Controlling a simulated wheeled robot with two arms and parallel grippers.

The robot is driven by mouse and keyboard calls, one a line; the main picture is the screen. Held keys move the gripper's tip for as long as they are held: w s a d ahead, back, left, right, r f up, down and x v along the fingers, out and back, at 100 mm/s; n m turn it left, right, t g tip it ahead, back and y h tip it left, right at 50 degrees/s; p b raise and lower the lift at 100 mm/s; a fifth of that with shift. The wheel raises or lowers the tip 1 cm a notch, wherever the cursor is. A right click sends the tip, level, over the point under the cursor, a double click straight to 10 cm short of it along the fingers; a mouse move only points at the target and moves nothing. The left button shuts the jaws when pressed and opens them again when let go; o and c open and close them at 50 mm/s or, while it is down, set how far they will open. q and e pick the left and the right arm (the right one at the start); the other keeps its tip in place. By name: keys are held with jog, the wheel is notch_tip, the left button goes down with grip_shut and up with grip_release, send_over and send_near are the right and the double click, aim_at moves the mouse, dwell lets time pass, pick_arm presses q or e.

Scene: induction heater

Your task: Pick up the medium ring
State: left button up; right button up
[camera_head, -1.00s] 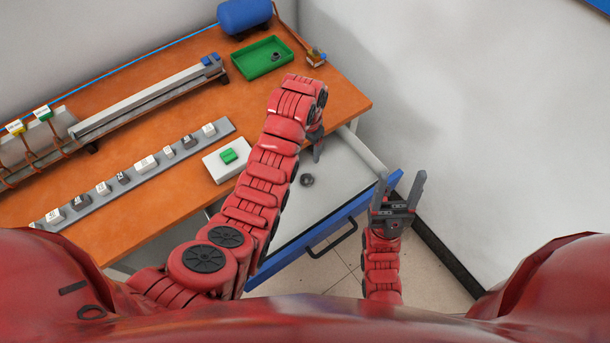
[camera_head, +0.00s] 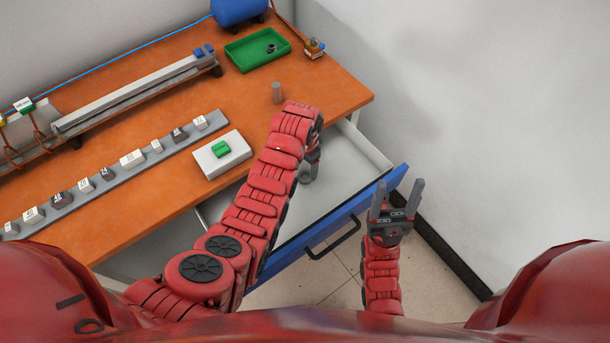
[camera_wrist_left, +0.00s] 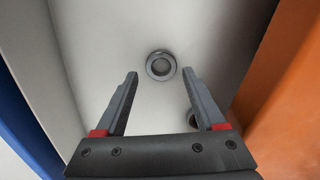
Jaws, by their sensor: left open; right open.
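My left gripper (camera_wrist_left: 160,74) is open and empty in the left wrist view, pointing down into the open drawer (camera_wrist_left: 105,40). A grey metal ring (camera_wrist_left: 160,65) lies on the drawer floor between and just beyond its fingertips. A second round grey piece (camera_wrist_left: 192,118) is partly hidden by the right-hand finger. In the head view a grey ring (camera_head: 305,174) shows in the drawer, partly covered by my left gripper (camera_head: 313,168). I cannot tell the rings' sizes for certain. My right gripper (camera_head: 397,190) is open and empty, outside the drawer front.
The blue drawer front (camera_head: 335,222) is at the right of the orange table (camera_head: 165,200). A green tray (camera_head: 240,65) holds a small dark ring (camera_head: 271,47). A white box (camera_head: 208,165) has a green button.

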aim_at(305, 178)
pick_arm(q)
jog(key=shift+w+f+p, duration=0.1)
jog(key=shift+f+p, duration=0.25)
jog(key=shift+f, duration=1.4)
jog(key=shift+c, duration=0.2)
grip_shut()
